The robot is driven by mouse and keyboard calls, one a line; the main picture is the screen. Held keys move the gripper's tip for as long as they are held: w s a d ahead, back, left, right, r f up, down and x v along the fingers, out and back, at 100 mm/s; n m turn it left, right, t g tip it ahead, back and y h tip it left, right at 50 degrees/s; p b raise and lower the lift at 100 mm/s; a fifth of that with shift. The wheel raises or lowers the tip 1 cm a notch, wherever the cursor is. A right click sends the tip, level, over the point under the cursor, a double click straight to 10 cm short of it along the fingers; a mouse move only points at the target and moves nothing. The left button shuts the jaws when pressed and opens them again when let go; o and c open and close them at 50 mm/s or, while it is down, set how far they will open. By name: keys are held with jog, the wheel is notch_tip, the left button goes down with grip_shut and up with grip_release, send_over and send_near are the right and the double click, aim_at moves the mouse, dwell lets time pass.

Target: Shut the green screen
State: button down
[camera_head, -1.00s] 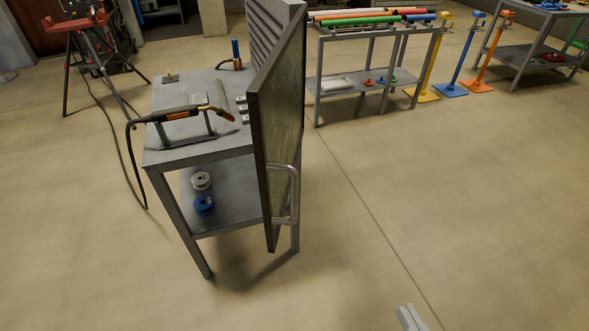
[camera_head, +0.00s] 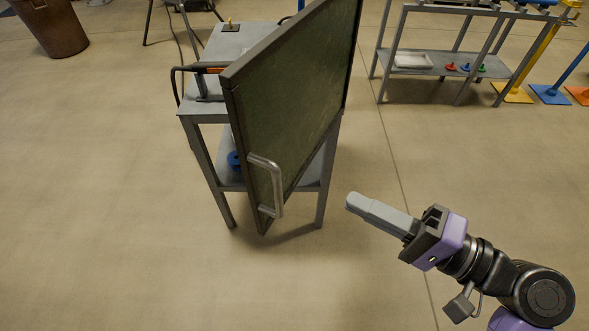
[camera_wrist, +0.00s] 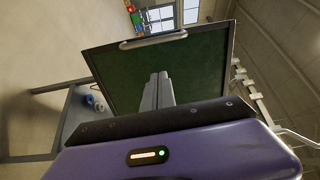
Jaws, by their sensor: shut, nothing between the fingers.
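The green screen (camera_head: 290,100) is a dark green panel in a grey frame, hinged at the side of a grey metal table (camera_head: 207,122). It stands swung out at an angle from the table. Its metal bar handle (camera_head: 268,187) is near the lower free edge. My gripper (camera_head: 352,202) is shut and empty, to the right of the handle and apart from it, pointing left toward the screen. In the wrist view the closed fingers (camera_wrist: 157,92) show in front of the green panel (camera_wrist: 196,72), with the handle (camera_wrist: 153,40) along its far edge.
A torch (camera_head: 205,67) lies on the tabletop, partly hidden by the screen. A blue spool (camera_head: 234,160) is on the lower shelf. A rack (camera_head: 450,66) and coloured stands (camera_head: 550,93) are at the back right. A bin (camera_head: 52,27) stands back left. The floor in front is clear.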

jog(key=s, duration=0.1)
jog(key=g+p, duration=0.1)
jog(key=p, duration=0.2)
send_near(260, 173)
jog(key=x, duration=0.7)
